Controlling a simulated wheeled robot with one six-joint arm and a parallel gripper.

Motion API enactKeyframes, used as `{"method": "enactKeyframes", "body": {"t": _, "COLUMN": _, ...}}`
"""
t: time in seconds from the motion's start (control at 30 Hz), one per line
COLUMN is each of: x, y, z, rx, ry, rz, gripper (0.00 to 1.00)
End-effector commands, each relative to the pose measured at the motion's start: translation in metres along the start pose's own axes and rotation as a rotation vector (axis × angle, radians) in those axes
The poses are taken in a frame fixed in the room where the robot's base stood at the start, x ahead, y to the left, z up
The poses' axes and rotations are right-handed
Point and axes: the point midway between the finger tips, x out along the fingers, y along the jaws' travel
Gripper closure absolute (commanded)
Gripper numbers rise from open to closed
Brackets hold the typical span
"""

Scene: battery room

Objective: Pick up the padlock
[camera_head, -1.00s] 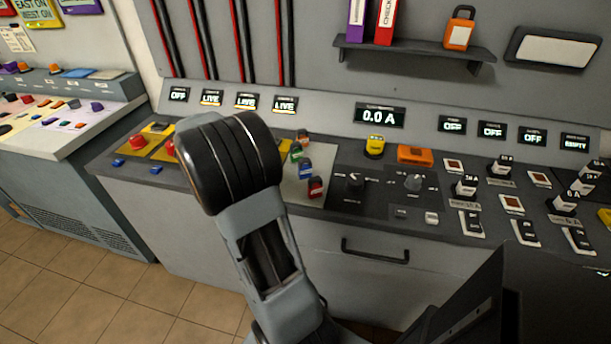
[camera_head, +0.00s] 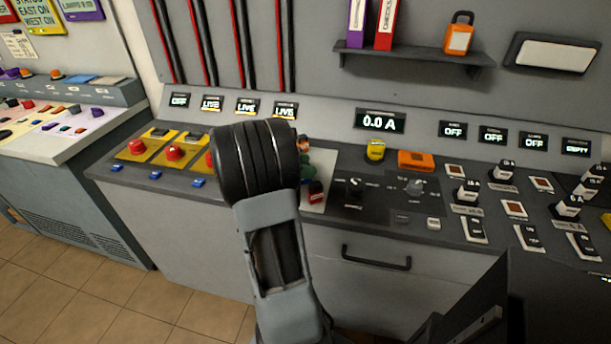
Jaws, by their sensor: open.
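The orange padlock (camera_head: 458,38), with a dark shackle and a white label, stands upright on the dark wall shelf (camera_head: 415,55) at the upper right. It is in plain view, with nothing in front of it. My arm rises from the bottom middle, and its thick black joint stands in front of the console, left of and below the padlock. My gripper does not show; the arm's own links may hide it.
A purple binder (camera_head: 356,22) and a red binder (camera_head: 386,25) stand on the shelf left of the padlock. Below, the console (camera_head: 330,225) carries red buttons, a yellow item (camera_head: 375,150), an orange box (camera_head: 416,159) and several switches. A drawer handle (camera_head: 376,258) juts out.

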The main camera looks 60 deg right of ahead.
Motion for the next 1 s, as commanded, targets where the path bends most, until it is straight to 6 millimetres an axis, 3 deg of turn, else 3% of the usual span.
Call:
{"method": "enactKeyframes", "body": {"t": 0.2, "x": 0.018, "y": 0.0, "z": 0.0, "rx": 0.0, "ry": 0.0, "rz": -0.001, "gripper": 0.47}}
{"method": "enactKeyframes", "body": {"t": 0.47, "x": 0.019, "y": 0.0, "z": 0.0, "rx": 0.0, "ry": 0.0, "rz": 0.0, "gripper": 0.48}}
{"method": "enactKeyframes", "body": {"t": 1.0, "x": 0.019, "y": 0.0, "z": 0.0, "rx": 0.0, "ry": 0.0, "rz": 0.0, "gripper": 0.99}}
